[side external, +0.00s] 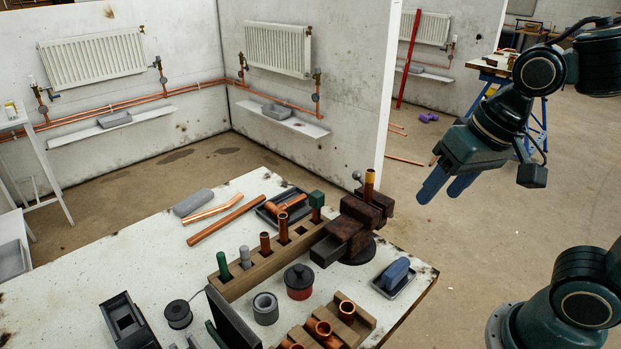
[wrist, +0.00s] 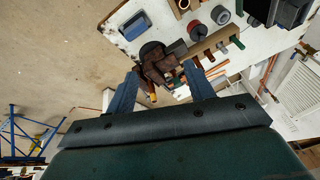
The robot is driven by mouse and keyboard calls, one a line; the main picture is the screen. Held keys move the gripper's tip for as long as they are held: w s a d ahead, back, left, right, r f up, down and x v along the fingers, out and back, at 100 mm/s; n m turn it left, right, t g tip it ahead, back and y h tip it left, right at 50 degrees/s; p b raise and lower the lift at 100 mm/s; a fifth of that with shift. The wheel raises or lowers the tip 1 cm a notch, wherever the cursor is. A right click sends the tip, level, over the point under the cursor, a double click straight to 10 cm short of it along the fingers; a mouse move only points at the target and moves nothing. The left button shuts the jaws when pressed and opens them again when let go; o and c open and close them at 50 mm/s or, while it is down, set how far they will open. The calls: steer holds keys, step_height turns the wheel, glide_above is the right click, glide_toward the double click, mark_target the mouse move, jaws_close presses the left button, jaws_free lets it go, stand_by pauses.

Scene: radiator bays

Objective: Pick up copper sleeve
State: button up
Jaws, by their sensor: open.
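My gripper (side external: 447,188) is open and empty, raised in the air to the right of the workbench. In the wrist view its two dark blue fingers (wrist: 162,68) stand apart, with the vice between and beyond them. Several short copper pieces could be the copper sleeve; I cannot tell which. Short, wide copper tubes (side external: 346,309) lie in a wooden rack at the bench's front edge. Narrower copper pieces (side external: 265,243) stand upright in a long wooden block (side external: 240,283). An upright copper pipe with a brass-coloured top (side external: 369,184) is at the dark vice (side external: 362,212).
The bench (side external: 130,262) also holds a black tray (side external: 268,213) with a copper tee, loose copper pipes (side external: 228,219), a red-and-black tin (side external: 299,282), a grey ring (side external: 265,308) and a blue block (side external: 396,271) in a tray. The air between gripper and vice is clear.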

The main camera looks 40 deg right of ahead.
steer(key=w+a+f+m+g, duration=0.4)
steer(key=w+a+f+m, duration=0.4)
steer(key=a+f+m, duration=0.2)
step_height(320, 180, down, 3)
steer(key=shift+w+a+r+m, duration=0.2)
steer(key=shift+w+a+m, duration=0.05)
steer(key=shift+m, duration=0.35)
glide_above(348, 303)
steer(key=a, duration=0.1)
steer(key=shift+s+f, duration=0.15)
steer(key=shift+f, duration=2)
steer(key=shift+s+f, duration=0.15)
steer(key=shift+f, duration=2)
steer(key=shift+f, duration=0.1)
steer(key=shift+f, duration=2.5)
steer(key=c, duration=1)
